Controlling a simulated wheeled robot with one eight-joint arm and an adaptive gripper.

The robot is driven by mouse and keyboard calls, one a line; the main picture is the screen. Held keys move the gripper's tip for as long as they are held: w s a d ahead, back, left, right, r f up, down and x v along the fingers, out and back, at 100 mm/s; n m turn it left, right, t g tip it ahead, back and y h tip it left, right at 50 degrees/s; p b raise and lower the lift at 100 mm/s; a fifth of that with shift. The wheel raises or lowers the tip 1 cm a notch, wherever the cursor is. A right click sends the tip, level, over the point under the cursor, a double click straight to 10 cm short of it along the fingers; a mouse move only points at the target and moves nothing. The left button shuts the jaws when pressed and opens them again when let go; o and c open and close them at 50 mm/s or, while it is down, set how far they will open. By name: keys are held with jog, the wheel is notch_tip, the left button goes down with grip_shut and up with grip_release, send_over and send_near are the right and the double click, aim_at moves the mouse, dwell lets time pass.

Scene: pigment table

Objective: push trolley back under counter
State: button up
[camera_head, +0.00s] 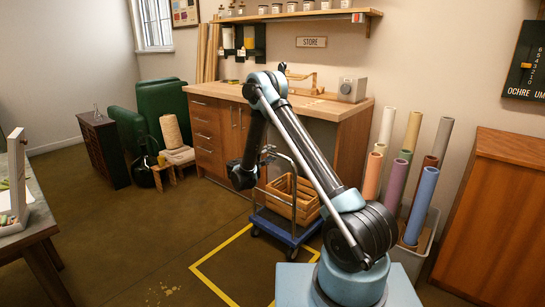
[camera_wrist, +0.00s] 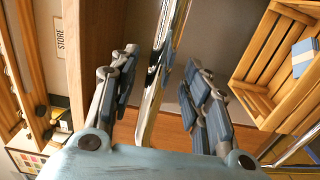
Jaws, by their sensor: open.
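The trolley (camera_head: 284,230) stands on the floor in front of the counter (camera_head: 310,103), with a blue deck and an upright metal handle frame. A slatted wooden crate (camera_head: 305,208) sits on its deck; the crate also shows at the right of the wrist view (camera_wrist: 262,52). My gripper (camera_wrist: 163,92) is open in the wrist view, one finger pair on each side of a shiny metal bar (camera_wrist: 152,100) that looks like the trolley's handle. I cannot tell whether either finger touches the bar. In the head view my arm partly hides the trolley and the gripper's fingers are unclear.
A yellow floor outline (camera_head: 207,279) lies in front of the trolley. A bin (camera_head: 421,240) of coloured rolls stands to its right, near a wooden cabinet (camera_head: 495,220). A small stool (camera_head: 177,165) and green chair (camera_head: 163,103) are left of the counter. The left floor is mostly clear.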

jog(key=shift+x, duration=0.9)
jog(key=shift+c, duration=0.3)
grip_shut()
jog(key=shift+s, duration=0.1)
